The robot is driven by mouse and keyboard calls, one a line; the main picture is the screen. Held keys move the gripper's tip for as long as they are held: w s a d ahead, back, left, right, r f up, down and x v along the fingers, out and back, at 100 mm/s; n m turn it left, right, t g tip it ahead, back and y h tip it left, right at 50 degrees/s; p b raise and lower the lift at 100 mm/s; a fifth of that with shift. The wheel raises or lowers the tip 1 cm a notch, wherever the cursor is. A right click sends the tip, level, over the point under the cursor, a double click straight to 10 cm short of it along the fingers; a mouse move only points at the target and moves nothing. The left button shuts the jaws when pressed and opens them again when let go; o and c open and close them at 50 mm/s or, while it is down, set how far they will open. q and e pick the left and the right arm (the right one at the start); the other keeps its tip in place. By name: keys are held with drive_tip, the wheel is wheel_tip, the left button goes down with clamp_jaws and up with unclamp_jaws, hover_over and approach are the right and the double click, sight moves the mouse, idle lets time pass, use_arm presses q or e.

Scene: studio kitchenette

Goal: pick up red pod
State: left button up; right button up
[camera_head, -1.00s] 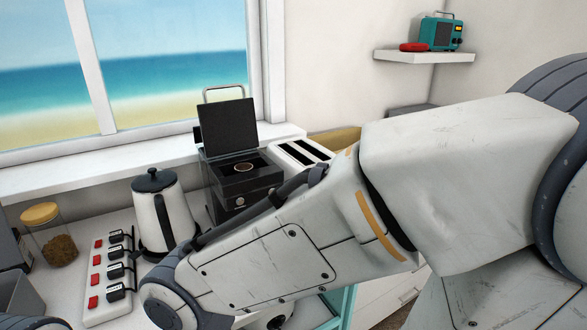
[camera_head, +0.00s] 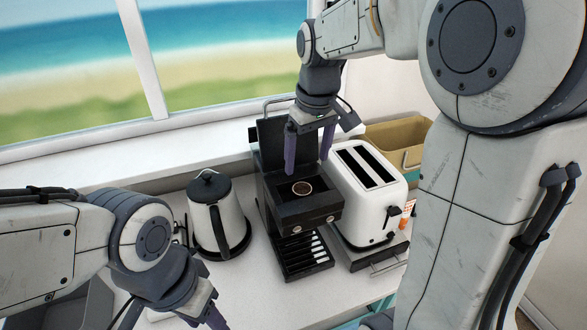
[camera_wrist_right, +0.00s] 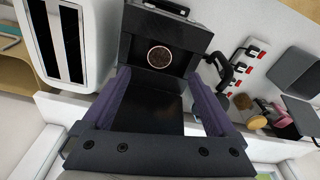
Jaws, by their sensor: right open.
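I cannot make out a clearly red pod in either view. A small round brown disc with a pale rim (camera_head: 302,188) sits in the top opening of the black coffee machine (camera_head: 318,213), whose lid stands raised; it also shows in the wrist view (camera_wrist_right: 159,57) with a pinkish rim. I cannot tell whether it is the pod. My right gripper (camera_head: 307,168) is open and empty, fingers pointing down above the machine's top near the disc. My left gripper (camera_head: 214,318) is low at the front left, its fingertips partly cut off by the frame.
A white toaster (camera_head: 368,190) stands close right of the machine, with a tan bin (camera_head: 398,140) behind it. A white and black kettle (camera_head: 214,215) stands to the left. A power strip with red switches (camera_wrist_right: 249,64) shows in the wrist view. Counter between kettle and left gripper is clear.

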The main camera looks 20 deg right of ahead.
hover_over(302, 189)
drive_tip(key=s, duration=0.1)
drive_tip(key=f, duration=0.4)
drive_tip(key=shift+d+f+p, duration=0.15)
drive_tip(key=shift+d+p, duration=0.15)
drive_tip(key=shift+f, duration=0.25)
drive_tip(key=f+p, duration=0.2)
drive_tip(key=f, duration=0.1)
drive_tip(key=shift+w+a+f, duration=0.2)
drive_tip(key=shift+w+f, duration=0.1)
drive_tip(key=shift+w, duration=0.1)
drive_tip(key=shift+f, duration=0.5)
drive_tip(key=c, duration=1.4)
